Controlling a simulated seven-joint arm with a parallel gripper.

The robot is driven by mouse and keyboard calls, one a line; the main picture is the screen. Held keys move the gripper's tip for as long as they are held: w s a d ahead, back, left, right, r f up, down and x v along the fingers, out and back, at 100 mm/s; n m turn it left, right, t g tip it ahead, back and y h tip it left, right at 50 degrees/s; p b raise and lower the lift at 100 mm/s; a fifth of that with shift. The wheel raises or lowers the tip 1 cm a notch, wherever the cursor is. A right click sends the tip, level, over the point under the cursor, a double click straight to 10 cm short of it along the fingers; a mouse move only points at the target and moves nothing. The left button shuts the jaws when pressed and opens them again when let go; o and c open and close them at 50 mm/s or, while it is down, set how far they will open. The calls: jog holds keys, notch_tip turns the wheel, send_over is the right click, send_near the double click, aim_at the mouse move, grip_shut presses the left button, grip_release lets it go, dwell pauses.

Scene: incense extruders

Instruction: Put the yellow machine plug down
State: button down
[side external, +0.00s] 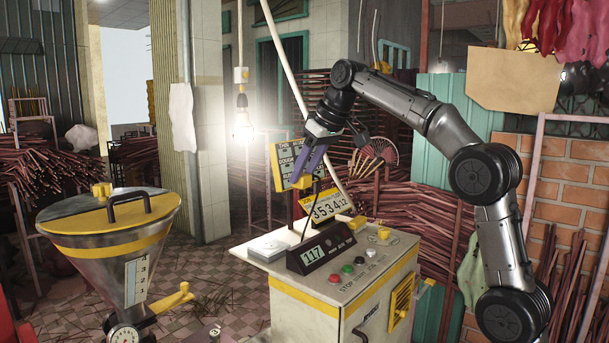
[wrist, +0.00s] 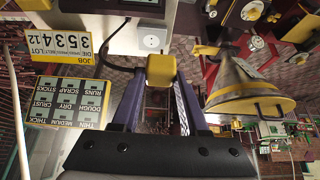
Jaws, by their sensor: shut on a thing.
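The yellow plug (side external: 302,182) is held in the air between the purple fingers of my gripper (side external: 307,168), above the cabinet's left side. In the wrist view the yellow plug (wrist: 161,69) sits at the fingertips of my gripper (wrist: 161,82), which is shut on it. A dark cable (wrist: 112,66) runs from the plug toward the display box. The cabinet (side external: 318,303) has a light top with a display box (side external: 320,254) reading 117. The plug is apart from the cabinet top. The plug's far side is hidden.
A white square block with a round face (wrist: 152,36) lies near the cabinet edge. Buttons (side external: 346,269) are on the cabinet. A metal hopper (side external: 125,240) stands at left.

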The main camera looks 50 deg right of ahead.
jog(key=shift+w, duration=0.1)
dwell(0.3)
jog(key=d+f, duration=0.7)
jog(key=w+d+f, duration=0.1)
jog(key=w+f, duration=0.2)
jog(key=w, duration=0.1)
jog(key=w+d+f, duration=0.2)
jog(key=w+f, duration=0.1)
jog(key=w, duration=0.1)
jog(key=w+d+f, duration=0.1)
jog(key=w+f, duration=0.2)
jog(key=w, duration=0.1)
jog(key=shift+w+d+f, duration=0.2)
jog(key=shift+w+f, duration=0.35)
jog(key=shift+f, duration=1.55)
jog(key=shift+f, duration=0.3)
jog(key=shift+f, duration=0.3)
